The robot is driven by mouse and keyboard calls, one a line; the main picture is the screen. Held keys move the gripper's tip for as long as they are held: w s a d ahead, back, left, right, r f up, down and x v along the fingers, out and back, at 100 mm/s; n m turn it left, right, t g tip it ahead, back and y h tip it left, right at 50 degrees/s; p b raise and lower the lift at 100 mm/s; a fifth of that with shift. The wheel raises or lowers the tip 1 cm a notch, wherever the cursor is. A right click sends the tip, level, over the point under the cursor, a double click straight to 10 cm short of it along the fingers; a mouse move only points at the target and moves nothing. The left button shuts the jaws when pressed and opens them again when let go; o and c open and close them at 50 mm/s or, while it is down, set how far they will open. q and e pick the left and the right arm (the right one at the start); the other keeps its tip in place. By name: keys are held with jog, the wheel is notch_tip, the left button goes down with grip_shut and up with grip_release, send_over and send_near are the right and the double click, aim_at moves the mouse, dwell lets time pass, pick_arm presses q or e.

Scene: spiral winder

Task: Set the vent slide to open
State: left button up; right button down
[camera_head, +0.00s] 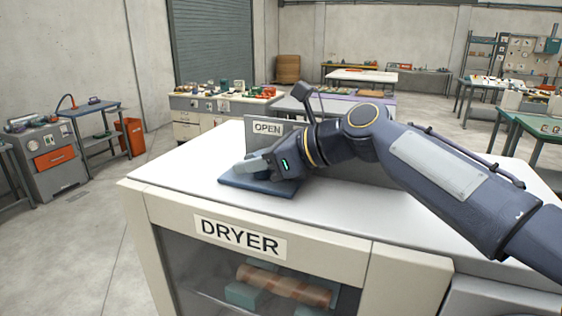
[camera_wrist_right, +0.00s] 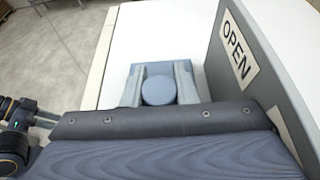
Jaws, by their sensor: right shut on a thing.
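The vent slide has a dark blue flat base (camera_head: 258,187) on the white top of the dryer (camera_head: 180,170). In the right wrist view its round blue-grey knob (camera_wrist_right: 158,91) sits between the two fingers of my right gripper (camera_wrist_right: 160,72). My right gripper (camera_head: 252,166) is shut on this knob, low over the base; in the head view the fingers and hand hide the knob. An upright grey panel (camera_head: 258,145) stands behind the slide and bears an OPEN label (camera_head: 268,128), also seen in the right wrist view (camera_wrist_right: 237,52).
The dryer's front has a DRYER label (camera_head: 240,237) over a window with a brown roll (camera_head: 285,285) inside. The dryer top is clear left of the slide. Workbenches (camera_head: 215,105) and a grey cabinet (camera_head: 45,155) stand farther back.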

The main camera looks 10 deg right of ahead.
jog(key=shift+w+a, duration=0.45)
jog(key=shift+a, duration=0.2)
jog(key=shift+r, duration=0.1)
jog(key=c, duration=1.5)
grip_release()
jog(key=o, duration=0.4)
jog(key=shift+w+a, duration=0.1)
jog(key=shift+a, duration=0.1)
jog(key=shift+c, duration=0.2)
jog(key=shift+d, duration=0.1)
